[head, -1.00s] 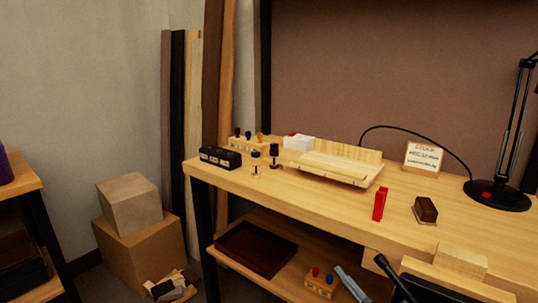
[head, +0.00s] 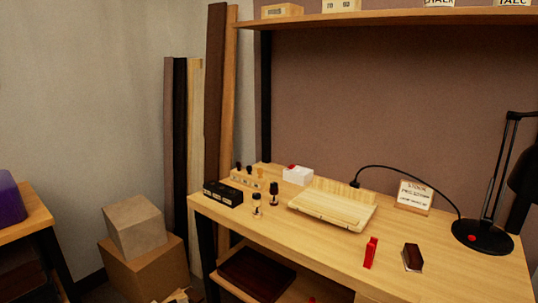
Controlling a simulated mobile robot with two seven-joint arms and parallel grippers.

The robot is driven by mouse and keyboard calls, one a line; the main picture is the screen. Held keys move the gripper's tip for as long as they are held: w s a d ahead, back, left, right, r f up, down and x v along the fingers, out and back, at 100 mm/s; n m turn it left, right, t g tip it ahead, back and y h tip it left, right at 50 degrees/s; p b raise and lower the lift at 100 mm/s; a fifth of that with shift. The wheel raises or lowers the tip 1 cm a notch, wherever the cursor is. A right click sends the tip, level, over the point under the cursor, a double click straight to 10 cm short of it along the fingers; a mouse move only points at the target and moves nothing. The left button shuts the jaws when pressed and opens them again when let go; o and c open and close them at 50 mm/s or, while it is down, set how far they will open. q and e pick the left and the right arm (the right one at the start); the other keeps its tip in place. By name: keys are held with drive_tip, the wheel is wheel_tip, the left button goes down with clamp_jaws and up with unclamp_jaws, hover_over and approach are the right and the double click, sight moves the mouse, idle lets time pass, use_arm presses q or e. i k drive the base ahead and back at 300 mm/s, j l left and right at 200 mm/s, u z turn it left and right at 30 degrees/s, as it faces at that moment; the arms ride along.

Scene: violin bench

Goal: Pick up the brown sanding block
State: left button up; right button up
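The brown sanding block (head: 413,256) lies on the wooden workbench (head: 322,250) near its front right, with a pale layer along its lower edge. It stands apart from the small red object (head: 371,252) to its left. Neither of my grippers shows in the head view.
A black lamp (head: 482,236) stands right of the block, its cable running behind a small sign (head: 414,196). A wooden tray-like stand (head: 332,206), a white box (head: 298,175) and a black case (head: 223,193) sit further left. Bare bench surrounds the block.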

sight(412, 257)
drive_tip(key=i+j, duration=0.9)
drive_tip(key=i, duration=0.2)
drive_tip(key=i+j+z, duration=0.2)
drive_tip(key=z, duration=0.25)
drive_tip(key=i+j+z, duration=0.15)
drive_tip(key=j+z, duration=0.15)
drive_tip(key=z, duration=1.7)
